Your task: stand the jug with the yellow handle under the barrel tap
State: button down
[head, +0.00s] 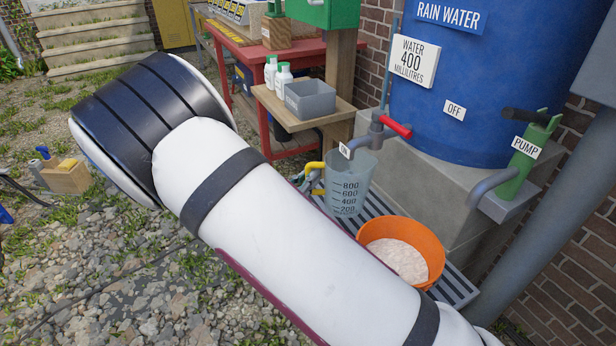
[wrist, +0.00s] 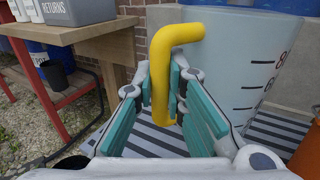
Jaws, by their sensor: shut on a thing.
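The jug (head: 346,194) is translucent grey-blue with volume marks. It stands upright on the slatted grate, below the barrel tap (head: 378,132), which has a red lever. In the wrist view the jug (wrist: 235,75) fills the upper right, and its yellow handle (wrist: 160,75) runs down between my fingers. My gripper (wrist: 166,95) is shut on the yellow handle. In the head view my gripper (head: 312,182) shows only partly behind my arm, at the jug's left side. The blue barrel (head: 470,70) stands behind on a concrete plinth. Whether the spout is exactly over the jug's mouth is hard to tell.
An orange bucket (head: 425,235) of pale material stands right of the jug on the slatted grate (head: 455,287). A green pump (head: 528,155) is farther right. A wooden shelf with a grey bin (head: 310,98) and white bottles stands at the left, near the jug.

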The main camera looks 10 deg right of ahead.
jog(key=shift+f+b, duration=1.85)
jog(key=shift+f, duration=1.5)
jog(key=shift+p, duration=0.35)
jog(key=shift+f, duration=0.6)
dwell(1.4)
grip_release()
dwell(0.7)
jog(key=shift+a, duration=0.1)
dwell(0.5)
